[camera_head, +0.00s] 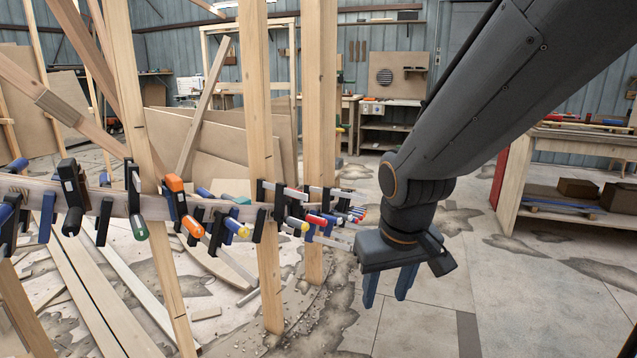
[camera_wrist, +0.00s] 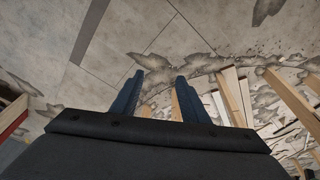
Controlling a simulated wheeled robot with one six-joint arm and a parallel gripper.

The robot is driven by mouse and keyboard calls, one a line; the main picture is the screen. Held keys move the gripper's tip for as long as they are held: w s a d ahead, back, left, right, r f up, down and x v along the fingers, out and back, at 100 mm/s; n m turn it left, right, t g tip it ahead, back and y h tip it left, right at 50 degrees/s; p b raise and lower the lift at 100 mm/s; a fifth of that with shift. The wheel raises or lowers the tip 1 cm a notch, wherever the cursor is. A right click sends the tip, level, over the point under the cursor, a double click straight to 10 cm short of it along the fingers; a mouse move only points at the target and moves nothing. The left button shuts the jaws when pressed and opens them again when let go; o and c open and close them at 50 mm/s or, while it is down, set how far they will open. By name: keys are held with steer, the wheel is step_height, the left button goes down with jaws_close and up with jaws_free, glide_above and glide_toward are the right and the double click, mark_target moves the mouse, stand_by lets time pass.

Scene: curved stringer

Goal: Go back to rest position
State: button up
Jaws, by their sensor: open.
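My gripper (camera_head: 388,286) hangs from my dark grey arm, right of centre in the head view, with its two blue fingers pointing down. In the wrist view its fingers (camera_wrist: 158,95) stand apart with nothing between them, only floor behind. The gripper is open and empty, above the bare floor. It is to the right of the curved wooden stringer (camera_head: 95,196), apart from it. The stringer runs across the left of the head view and carries several clamps with orange, green, yellow, red and blue handles, such as an orange one (camera_head: 175,183).
Upright wooden posts (camera_head: 257,110) stand along the stringer. Loose planks (camera_head: 85,290) lie on the floor at left. A wooden workbench (camera_head: 520,180) stands at right, and shelves (camera_head: 390,120) stand at the back. The stained concrete floor (camera_head: 560,300) at lower right is clear.

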steer(key=s+r+g+p, duration=0.1)
steer(key=s+g, duration=0.2)
steer(key=s, duration=1)
steer(key=d+r+m+p, duration=0.2)
steer(key=d+r+p, duration=0.5)
steer(key=p, duration=0.7)
steer(key=shift+d+m, duration=0.15)
steer(key=shift+m, duration=0.15)
